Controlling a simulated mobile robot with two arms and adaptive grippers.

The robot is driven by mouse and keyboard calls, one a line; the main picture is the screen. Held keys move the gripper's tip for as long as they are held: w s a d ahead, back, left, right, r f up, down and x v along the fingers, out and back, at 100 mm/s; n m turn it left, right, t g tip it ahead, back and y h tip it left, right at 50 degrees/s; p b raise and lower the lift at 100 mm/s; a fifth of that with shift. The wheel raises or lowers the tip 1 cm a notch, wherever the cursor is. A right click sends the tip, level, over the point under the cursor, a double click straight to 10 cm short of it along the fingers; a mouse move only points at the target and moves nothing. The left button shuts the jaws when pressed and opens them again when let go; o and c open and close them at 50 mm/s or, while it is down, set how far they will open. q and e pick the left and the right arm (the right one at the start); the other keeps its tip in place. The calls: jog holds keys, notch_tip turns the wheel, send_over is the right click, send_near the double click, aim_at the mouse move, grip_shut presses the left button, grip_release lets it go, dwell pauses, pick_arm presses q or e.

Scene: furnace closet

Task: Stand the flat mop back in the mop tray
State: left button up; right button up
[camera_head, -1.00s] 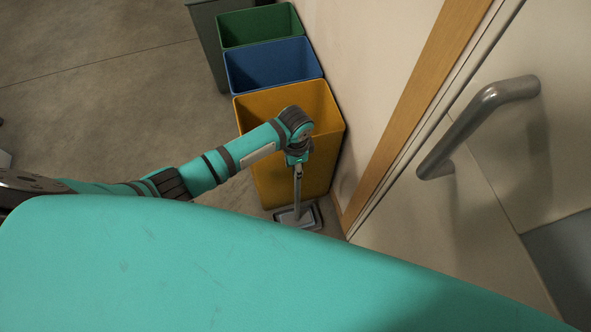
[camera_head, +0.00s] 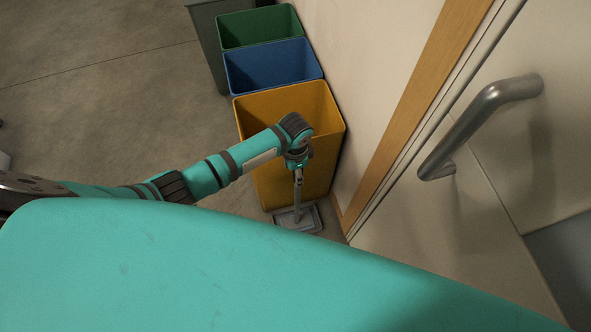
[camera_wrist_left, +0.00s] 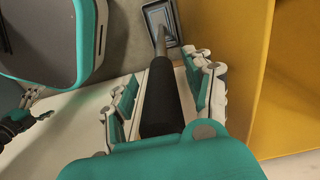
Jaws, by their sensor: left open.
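The flat mop stands about upright, its grey handle (camera_head: 297,196) rising from the floor in front of the yellow bin. Its flat head is in the mop tray (camera_head: 317,219), as far as the small view shows. The left wrist view shows the mop's black grip (camera_wrist_left: 160,100) and the grey tray (camera_wrist_left: 179,40) below. My left gripper (camera_head: 298,165) is at the top of the handle. Its fingers (camera_wrist_left: 163,90) are open on both sides of the grip. A dark gripper part, apparently my right one (camera_wrist_left: 25,122), shows at the left edge of the wrist view; its jaws are unclear.
The yellow bin (camera_head: 286,105) stands right behind the mop, with a blue bin (camera_head: 272,68) and a green bin (camera_head: 258,27) beyond. A wall and a door with a metal handle (camera_head: 480,120) are at right.

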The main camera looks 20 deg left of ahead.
pick_arm(q)
notch_tip(320, 180, up, 12)
jog(key=shift+r+p, duration=0.15)
jog(key=shift+p, duration=0.9)
